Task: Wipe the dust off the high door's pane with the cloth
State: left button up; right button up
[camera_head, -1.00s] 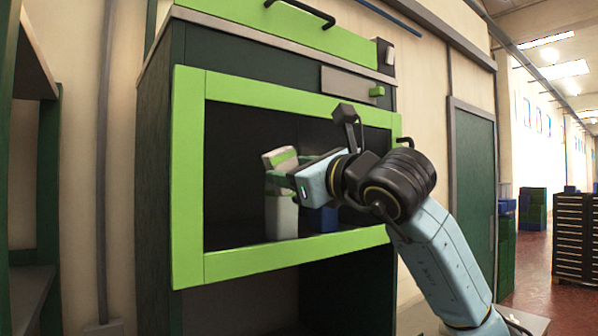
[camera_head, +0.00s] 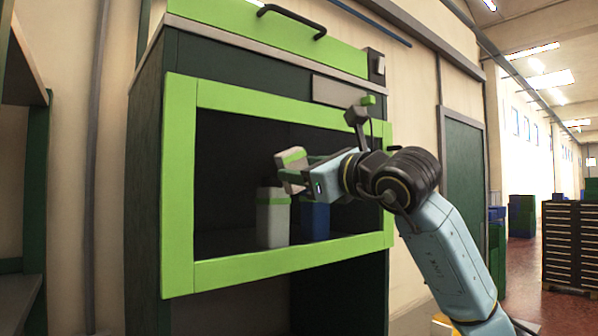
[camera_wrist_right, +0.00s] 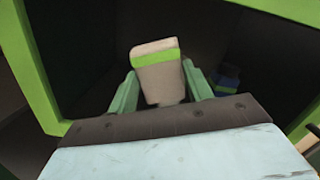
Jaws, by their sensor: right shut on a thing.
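The high door (camera_head: 180,190) is a bright green frame around a dark, see-through pane (camera_head: 232,165). It is on the tall dark green cabinet. My right gripper (camera_head: 296,172) is in front of the pane, right of its middle. It is shut on the cloth (camera_head: 290,155), a beige pad with a green band. In the right wrist view the cloth (camera_wrist_right: 158,76) stands between the two green fingers (camera_wrist_right: 159,70). I cannot tell whether the cloth touches the pane. No dust can be made out on the pane. My left gripper is not in view.
Behind the pane stand a white container with a green top (camera_head: 272,220) and a blue container (camera_head: 316,220). A green upper front with a black handle (camera_head: 292,18) is above. Shelving (camera_head: 22,200) stands at left. Dark drawer stacks (camera_head: 574,245) are far right.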

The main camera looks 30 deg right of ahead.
jog(key=d, duration=1)
jog(key=shift+w+d+b, duration=0.25)
jog(key=shift+w+b, duration=0.1)
jog(key=shift+w, duration=0.1)
dwell(0.4)
jog(key=s+b, duration=0.2)
jog(key=s, duration=0.4)
jog(key=shift+d+b, duration=0.2)
jog(key=shift+b, duration=0.15)
jog(key=shift+s+d+b, duration=0.1)
jog(key=shift+s+b, duration=0.45)
jog(key=shift+s, duration=0.9)
